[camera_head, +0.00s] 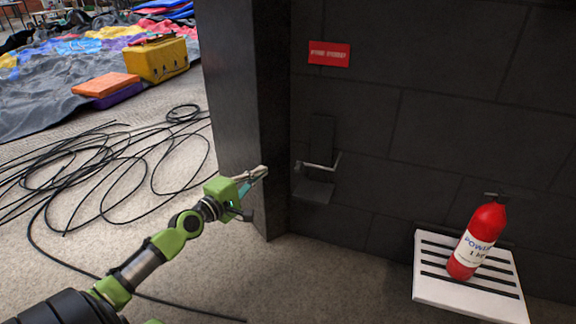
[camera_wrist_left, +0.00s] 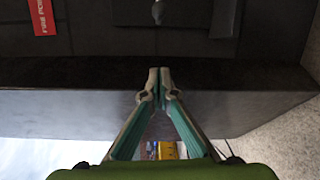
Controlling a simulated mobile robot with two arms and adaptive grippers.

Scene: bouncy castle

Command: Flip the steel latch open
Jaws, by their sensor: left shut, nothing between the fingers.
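The steel latch (camera_head: 322,166) is a thin bright bar with a bent-up right end. It sits on a dark bracket (camera_head: 312,190) on the dark block wall. My left gripper (camera_head: 264,171) is shut and empty, in front of the grey pillar's edge, to the left of the latch and apart from it in the picture. In the left wrist view its fingertips (camera_wrist_left: 159,71) meet, with nothing between them. A small grey piece (camera_wrist_left: 158,12) at the top edge there may be part of the latch; I cannot tell. My right gripper is not in view.
The grey pillar (camera_head: 236,110) stands left of the latch. A red sign (camera_head: 329,53) is above it. A red extinguisher (camera_head: 479,240) stands on a white slatted board (camera_head: 440,293) at right. Black cables (camera_head: 100,190) lie on the floor left, near a yellow case (camera_head: 157,60).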

